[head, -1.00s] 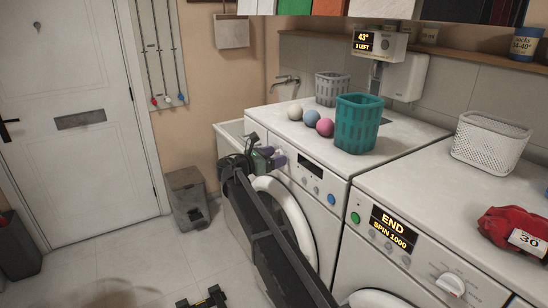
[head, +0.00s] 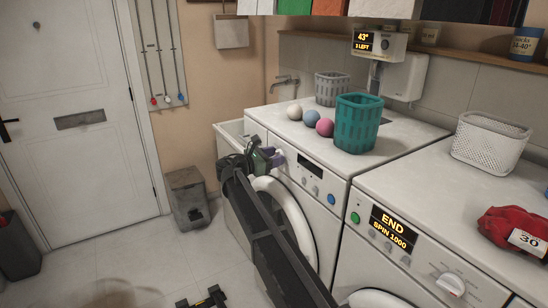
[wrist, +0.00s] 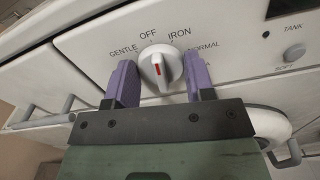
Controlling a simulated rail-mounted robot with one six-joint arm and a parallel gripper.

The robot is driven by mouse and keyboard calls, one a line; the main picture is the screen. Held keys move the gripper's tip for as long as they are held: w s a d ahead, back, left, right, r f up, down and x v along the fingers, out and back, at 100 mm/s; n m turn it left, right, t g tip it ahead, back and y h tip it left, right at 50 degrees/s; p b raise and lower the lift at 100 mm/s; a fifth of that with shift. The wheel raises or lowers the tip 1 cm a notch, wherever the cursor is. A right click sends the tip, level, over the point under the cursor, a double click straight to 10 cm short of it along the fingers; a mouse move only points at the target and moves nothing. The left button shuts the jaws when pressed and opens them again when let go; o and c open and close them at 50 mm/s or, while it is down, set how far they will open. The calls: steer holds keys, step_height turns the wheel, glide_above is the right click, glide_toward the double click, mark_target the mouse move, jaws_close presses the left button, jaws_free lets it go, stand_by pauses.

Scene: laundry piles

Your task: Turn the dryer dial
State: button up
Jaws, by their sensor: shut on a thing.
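The white dryer dial (wrist: 160,67) is on the front panel of the left machine, the dryer (head: 310,170). Its red mark points roughly up toward OFF, among the printed labels GENTLE, IRON and NORMAL. My gripper (wrist: 160,80) has a purple finger on each side of the dial and is shut on it. In the head view my gripper (head: 273,156) is at the left end of the dryer's panel and hides most of the dial. A label at the lower right of the dial is partly covered by a finger.
A teal basket (head: 358,124), a grey basket (head: 332,90) and three balls (head: 311,118) stand on the dryer. The right machine (head: 430,215) shows END, with a white basket (head: 490,142) on top. A grey bin (head: 187,197) stands left of the machines.

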steer(key=shift+s+d+f+m, duration=0.1)
steer(key=shift+m, duration=3.4)
steer(key=shift+s+f+m, duration=0.1)
steer(key=shift+m, duration=3.4)
steer(key=o, duration=0.9)
steer(key=v, duration=1)
steer(key=shift+s+a, duration=0.25)
steer(key=shift+a, duration=0.05)
